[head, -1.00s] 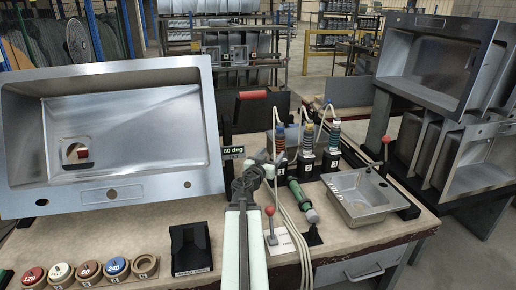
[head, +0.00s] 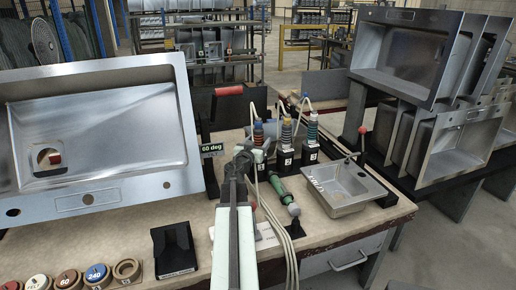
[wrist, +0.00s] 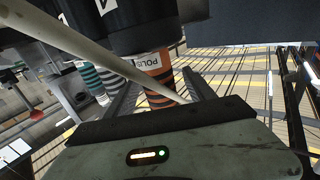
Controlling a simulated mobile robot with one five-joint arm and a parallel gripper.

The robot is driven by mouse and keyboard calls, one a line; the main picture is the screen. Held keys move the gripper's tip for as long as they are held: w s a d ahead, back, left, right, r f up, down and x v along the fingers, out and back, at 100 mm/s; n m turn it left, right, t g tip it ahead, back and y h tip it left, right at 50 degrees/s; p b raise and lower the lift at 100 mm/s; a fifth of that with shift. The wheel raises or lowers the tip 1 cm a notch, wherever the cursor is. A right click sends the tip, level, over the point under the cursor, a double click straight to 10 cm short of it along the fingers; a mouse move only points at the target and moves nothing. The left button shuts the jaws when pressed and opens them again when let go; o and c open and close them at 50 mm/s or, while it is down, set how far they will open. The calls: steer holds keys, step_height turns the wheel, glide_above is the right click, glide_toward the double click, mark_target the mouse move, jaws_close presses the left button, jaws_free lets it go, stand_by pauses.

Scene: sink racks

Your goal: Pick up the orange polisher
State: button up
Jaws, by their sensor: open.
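The orange polisher (wrist: 158,78) has orange and black bands and a white label in the wrist view. It shows between the two fingers of my gripper (wrist: 163,92), which is open; I cannot tell if either finger touches it. A pale hose crosses in front of it. In the head view my gripper (head: 244,158) is at the left end of the row of polishers.
Two other banded polishers (head: 286,132) (head: 312,129) stand in black holders to the right. A green tool (head: 282,190) lies on the bench beside a small steel sink (head: 345,188). A large tilted sink (head: 110,130) fills the left. Hoses hang beside my arm.

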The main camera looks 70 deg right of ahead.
mark_target(258, 119)
jaws_close()
steer(key=shift+r, duration=0.1)
step_height(258, 119, up, 10)
steer(key=p, duration=1)
